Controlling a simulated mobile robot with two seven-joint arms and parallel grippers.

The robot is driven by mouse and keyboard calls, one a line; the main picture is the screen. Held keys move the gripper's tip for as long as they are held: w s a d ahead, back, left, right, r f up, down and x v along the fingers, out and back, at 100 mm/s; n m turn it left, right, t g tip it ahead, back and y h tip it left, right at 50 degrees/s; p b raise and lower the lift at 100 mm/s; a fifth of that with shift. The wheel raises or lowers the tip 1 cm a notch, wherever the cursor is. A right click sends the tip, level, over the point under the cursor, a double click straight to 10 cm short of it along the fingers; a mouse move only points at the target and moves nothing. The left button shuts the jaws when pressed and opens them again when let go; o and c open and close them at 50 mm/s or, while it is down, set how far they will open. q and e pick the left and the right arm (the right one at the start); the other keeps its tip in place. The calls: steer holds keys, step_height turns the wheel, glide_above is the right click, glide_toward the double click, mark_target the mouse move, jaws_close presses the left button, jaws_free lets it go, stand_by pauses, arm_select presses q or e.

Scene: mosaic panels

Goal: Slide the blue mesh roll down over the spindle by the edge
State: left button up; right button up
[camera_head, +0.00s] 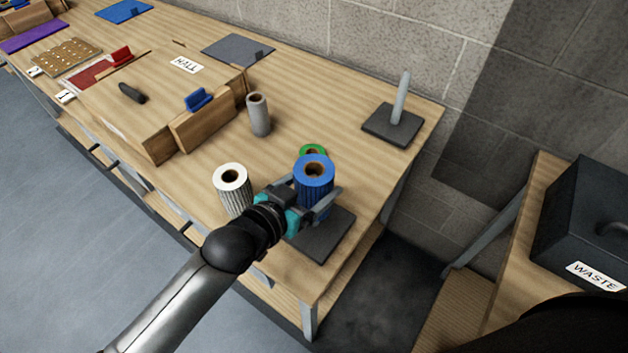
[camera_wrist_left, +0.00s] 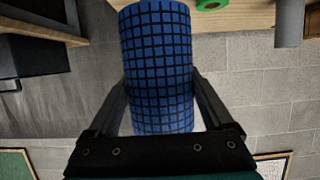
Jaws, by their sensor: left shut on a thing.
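The blue mesh roll (camera_head: 315,172) is upright in my left gripper (camera_head: 318,200), near the table's right front edge. In the left wrist view the roll (camera_wrist_left: 158,75) stands between the two fingers (camera_wrist_left: 160,98). A dark square base (camera_head: 327,238) lies below and just in front of the roll near the edge; the roll and gripper cover part of it, and I cannot tell whether a spindle rises from it. A bare grey spindle (camera_head: 402,98) stands on another dark base (camera_head: 391,125) at the back right corner. My right gripper is out of view.
A white mesh roll (camera_head: 231,185) stands left of my gripper. A green roll (camera_head: 313,151) is just behind the blue one. A grey roll (camera_head: 259,114) stands beside the wooden holder with a blue piece (camera_head: 199,98). A black waste box (camera_head: 590,225) is at the right.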

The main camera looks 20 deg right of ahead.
arm_select(q)
steer(key=shift+f+b, duration=2.1)
steer(key=shift+f, duration=1)
steer(key=o, duration=1.4)
steer(key=shift+c, duration=0.2)
steer(key=shift+o, duration=0.6)
steer(key=shift+f, duration=0.15)
steer(key=p+v, duration=0.1)
steer(key=v, duration=1.4)
